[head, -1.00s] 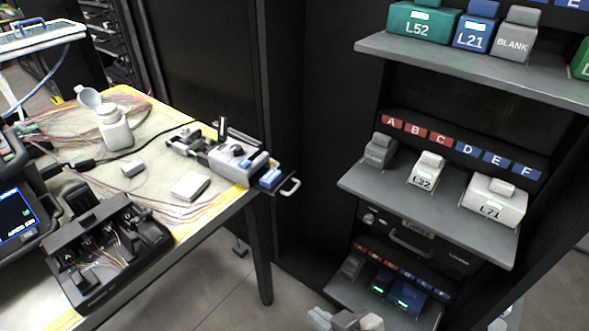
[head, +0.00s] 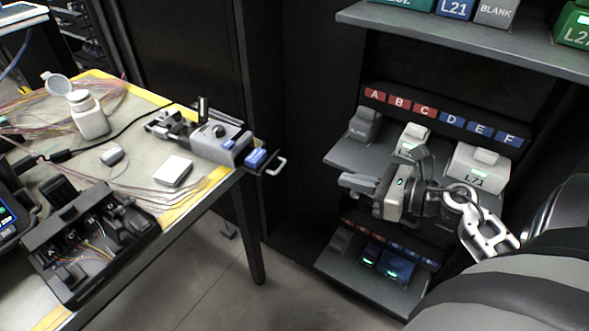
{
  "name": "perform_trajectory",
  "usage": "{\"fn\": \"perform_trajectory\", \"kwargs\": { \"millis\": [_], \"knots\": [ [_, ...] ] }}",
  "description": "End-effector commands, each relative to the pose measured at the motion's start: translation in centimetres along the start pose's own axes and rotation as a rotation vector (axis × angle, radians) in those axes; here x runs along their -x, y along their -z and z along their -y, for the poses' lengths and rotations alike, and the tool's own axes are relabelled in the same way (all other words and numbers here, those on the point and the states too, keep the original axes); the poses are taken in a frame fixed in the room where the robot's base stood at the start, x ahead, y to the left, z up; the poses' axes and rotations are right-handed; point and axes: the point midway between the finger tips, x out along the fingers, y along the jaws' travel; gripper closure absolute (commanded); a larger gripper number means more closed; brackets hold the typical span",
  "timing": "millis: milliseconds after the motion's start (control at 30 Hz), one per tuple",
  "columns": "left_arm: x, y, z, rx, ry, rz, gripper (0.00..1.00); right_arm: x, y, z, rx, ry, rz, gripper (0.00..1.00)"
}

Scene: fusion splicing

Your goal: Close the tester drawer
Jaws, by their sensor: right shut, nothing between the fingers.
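The grey tester (head: 222,143) sits at the right corner of the table. Its drawer (head: 257,160) sticks out past the table edge on the right, with a blue block on it and a pale handle (head: 277,166) at its outer end. My right gripper (head: 352,182) is shut and empty. It appears to the right of the handle, in front of the shelves, with its fingers pointing left, apart from the handle. My left gripper is not in view.
The table (head: 180,213) holds a white bottle (head: 90,118), a white box (head: 173,171), a black open case (head: 95,240) and loose fibres. Labelled shelves (head: 460,38) stand at the right, behind my right arm. Floor shows between table and shelves.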

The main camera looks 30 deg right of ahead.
Motion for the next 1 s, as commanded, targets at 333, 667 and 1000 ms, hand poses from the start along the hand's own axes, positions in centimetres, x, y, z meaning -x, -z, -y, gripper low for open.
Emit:
{"fn": "perform_trajectory", "kwargs": {
  "millis": [333, 667, 1000],
  "knots": [
    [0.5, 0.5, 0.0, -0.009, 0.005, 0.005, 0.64, -4.6, 0.0, 0.2, 0.056, -0.008, -0.021, 1.00],
    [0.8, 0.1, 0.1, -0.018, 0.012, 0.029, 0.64, -11.2, 0.3, 0.2, 0.053, -0.006, -0.021, 1.00],
    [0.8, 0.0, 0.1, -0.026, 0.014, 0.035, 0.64, -13.7, 0.6, 0.1, 0.053, -0.007, -0.025, 1.00]
  ]
}}
